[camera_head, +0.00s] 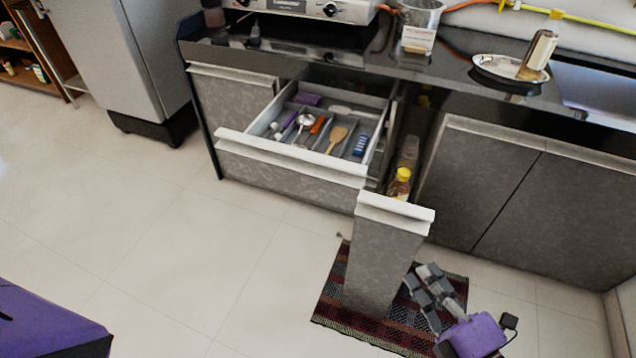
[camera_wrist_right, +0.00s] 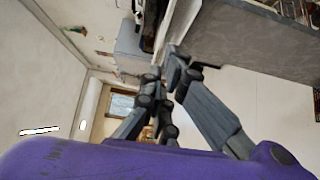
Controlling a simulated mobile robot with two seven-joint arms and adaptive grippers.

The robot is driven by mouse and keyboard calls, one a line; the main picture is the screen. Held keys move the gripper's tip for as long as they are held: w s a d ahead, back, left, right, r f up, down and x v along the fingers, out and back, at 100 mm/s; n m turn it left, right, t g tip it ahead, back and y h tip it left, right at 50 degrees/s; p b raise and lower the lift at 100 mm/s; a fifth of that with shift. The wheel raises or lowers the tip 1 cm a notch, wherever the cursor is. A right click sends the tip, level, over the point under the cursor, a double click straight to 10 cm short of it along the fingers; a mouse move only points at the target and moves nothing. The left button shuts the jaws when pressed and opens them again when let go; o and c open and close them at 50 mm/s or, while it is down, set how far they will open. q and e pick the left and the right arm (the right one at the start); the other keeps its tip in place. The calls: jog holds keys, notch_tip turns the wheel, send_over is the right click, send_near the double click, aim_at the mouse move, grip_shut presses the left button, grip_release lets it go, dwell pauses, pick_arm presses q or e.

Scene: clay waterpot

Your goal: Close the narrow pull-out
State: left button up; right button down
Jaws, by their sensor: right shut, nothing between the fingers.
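The narrow pull-out (camera_head: 382,262) stands open, its tall grey front with a pale top lip well out from the counter. Bottles, one with a yellow cap (camera_head: 402,178), stand inside it. My right gripper (camera_head: 422,284) is low, just right of the pull-out's front, its fingers together and empty. I cannot tell whether it touches the panel. In the right wrist view the fingers (camera_wrist_right: 174,66) point toward a grey panel edge (camera_wrist_right: 245,35), likely the pull-out's front. My left gripper is not in view; only a purple part of my arm shows at lower left.
A wide cutlery drawer (camera_head: 290,158) is open directly left of the pull-out. A patterned mat (camera_head: 335,290) lies under the pull-out's front. Closed cabinet doors (camera_head: 480,180) are to the right. The floor at left is free.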

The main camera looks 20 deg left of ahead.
jog(key=w+a, duration=0.5)
jog(key=w, duration=0.4)
jog(key=shift+w+a, duration=0.1)
